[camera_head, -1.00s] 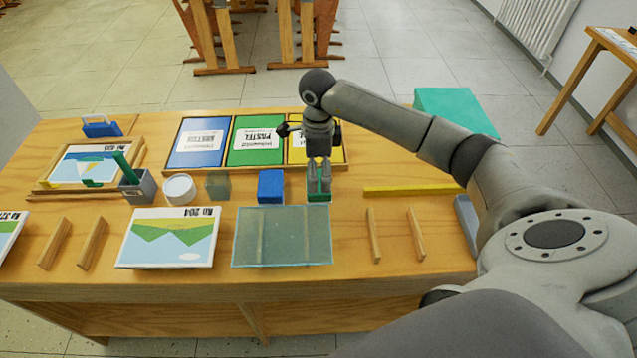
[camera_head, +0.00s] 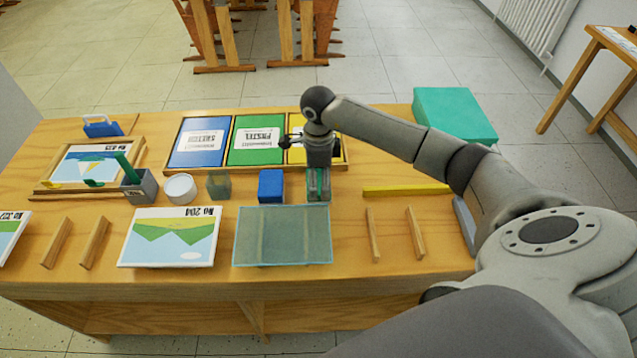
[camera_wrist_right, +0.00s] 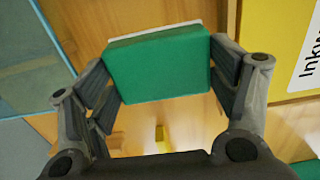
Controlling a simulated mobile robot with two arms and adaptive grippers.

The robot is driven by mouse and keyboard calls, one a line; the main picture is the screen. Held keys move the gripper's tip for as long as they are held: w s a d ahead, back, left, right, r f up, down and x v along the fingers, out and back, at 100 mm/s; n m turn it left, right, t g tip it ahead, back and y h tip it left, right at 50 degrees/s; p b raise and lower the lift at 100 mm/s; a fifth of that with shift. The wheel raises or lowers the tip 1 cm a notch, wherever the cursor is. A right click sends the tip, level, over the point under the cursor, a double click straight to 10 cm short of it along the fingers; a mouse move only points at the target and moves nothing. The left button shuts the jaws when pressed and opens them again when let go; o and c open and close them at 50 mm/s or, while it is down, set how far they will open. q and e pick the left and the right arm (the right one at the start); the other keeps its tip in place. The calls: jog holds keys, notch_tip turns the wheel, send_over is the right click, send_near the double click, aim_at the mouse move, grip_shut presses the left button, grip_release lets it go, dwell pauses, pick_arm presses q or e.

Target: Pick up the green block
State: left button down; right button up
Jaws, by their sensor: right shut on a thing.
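The green block (camera_wrist_right: 158,68) fills the space between the fingers of my right gripper (camera_wrist_right: 165,85) in the right wrist view, with a finger pressed on each side. In the head view my right gripper (camera_head: 318,183) points down at the table, right of the blue block (camera_head: 271,186). There the green block (camera_head: 318,197) is mostly hidden by the fingers. I cannot tell whether the block still touches the table. My left gripper is not in view.
Blue, green and yellow panels lie in a wooden tray (camera_head: 342,160) behind the gripper. A translucent panel (camera_head: 282,236) lies in front. A yellow bar (camera_head: 406,190) and a teal box (camera_head: 455,114) are to the right. A white round container (camera_head: 180,188) is to the left.

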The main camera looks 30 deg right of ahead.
jog(key=shift+r, duration=0.1)
jog(key=shift+r+b, duration=0.4)
jog(key=shift+r, duration=0.25)
jog(key=a+r, duration=0.1)
jog(key=r, duration=0.1)
jog(key=s+a+r+b, duration=0.1)
jog(key=r, duration=0.1)
jog(key=a+r, duration=0.2)
jog(key=shift+s+r, duration=0.2)
jog(key=shift+r, duration=0.2)
jog(key=s+a+r+b, duration=0.2)
jog(key=s+a+r, duration=0.1)
jog(key=a, duration=0.6)
jog(key=shift+s+r, duration=0.25)
jog(key=shift+r, duration=0.65)
jog(key=o, duration=0.5)
jog(key=c, duration=0.3)
jog(key=shift+f, duration=0.1)
jog(key=shift+c, duration=0.2)
